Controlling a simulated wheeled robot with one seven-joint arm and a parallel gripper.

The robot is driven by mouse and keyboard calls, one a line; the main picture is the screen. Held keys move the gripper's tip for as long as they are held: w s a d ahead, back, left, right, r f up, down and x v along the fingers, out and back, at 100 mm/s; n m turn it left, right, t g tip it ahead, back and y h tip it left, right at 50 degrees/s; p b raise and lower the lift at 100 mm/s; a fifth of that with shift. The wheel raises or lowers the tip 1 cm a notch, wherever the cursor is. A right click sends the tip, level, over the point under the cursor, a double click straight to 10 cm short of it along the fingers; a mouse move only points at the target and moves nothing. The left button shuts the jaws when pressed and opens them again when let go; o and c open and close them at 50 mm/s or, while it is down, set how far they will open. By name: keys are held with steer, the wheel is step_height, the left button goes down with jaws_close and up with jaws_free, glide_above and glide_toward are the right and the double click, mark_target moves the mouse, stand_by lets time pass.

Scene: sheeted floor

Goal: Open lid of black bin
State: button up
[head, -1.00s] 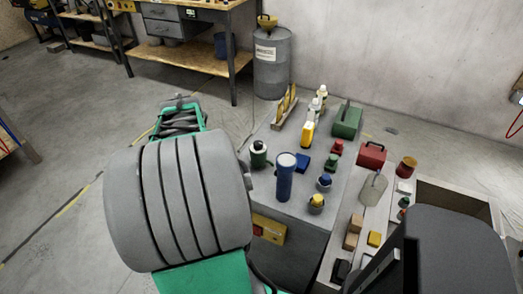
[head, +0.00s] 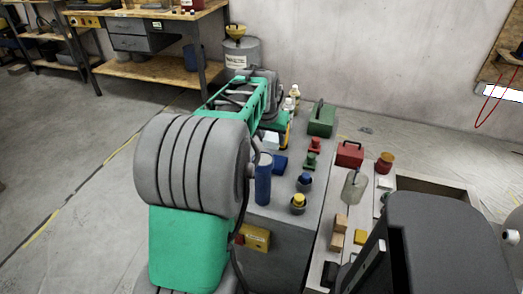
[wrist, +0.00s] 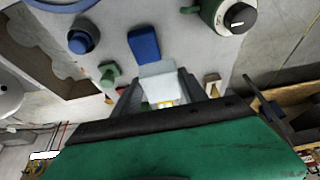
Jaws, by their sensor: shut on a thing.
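I cannot clearly make out a bin with a lid. A dark grey, rounded shape (head: 445,235) fills the lower right of the head view, cut off by the edge; I cannot tell whether it is the black bin. In the wrist view my gripper (wrist: 160,88) has its dark fingers on either side of a pale block (wrist: 160,72) with a yellow patch near the palm. It is shut on this block. In the head view my arm reaches over the far left part of the grey table, and it hides the fingers.
A workbench (head: 150,65) is at the back left. Floor at left is clear.

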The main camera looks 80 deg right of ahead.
steer(key=w+d+f, duration=0.1)
steer(key=f, duration=0.1)
steer(key=w+d+f, duration=0.1)
steer(key=w+f, duration=0.1)
steer(key=w+d+f, duration=0.1)
steer(key=w+f, duration=0.1)
steer(key=shift+w+d+f, duration=0.25)
steer(key=shift+d, duration=0.05)
steer(key=f, duration=0.3)
steer(key=shift+w+d+b, duration=0.1)
steer(key=shift+w+b, duration=0.1)
steer(key=shift+b, duration=0.15)
steer(key=shift+f, duration=0.3)
steer(key=o, duration=1.2)
